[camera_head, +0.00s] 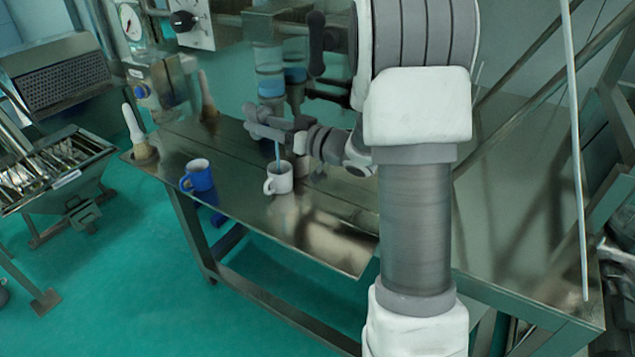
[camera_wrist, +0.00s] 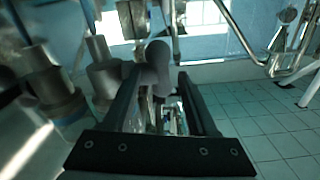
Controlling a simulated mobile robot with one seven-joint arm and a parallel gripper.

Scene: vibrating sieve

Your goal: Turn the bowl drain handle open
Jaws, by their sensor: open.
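In the wrist view the two black fingers of my gripper (camera_wrist: 158,72) stand apart. A dark grey handle with a rounded end (camera_wrist: 158,52) shows in the gap between their tips. It looks like the bowl drain handle; I cannot tell whether either finger touches it. In the head view the end of my arm is small and grey above the table, near the white mug. My gripper and the handle are hard to tell apart there.
A white mug (camera_head: 279,178) with a thin blue stick or stream above it and a blue mug (camera_head: 198,176) stand on the metal table (camera_head: 310,225). Metal cylinders (camera_wrist: 103,75) stand left of the fingers in the wrist view.

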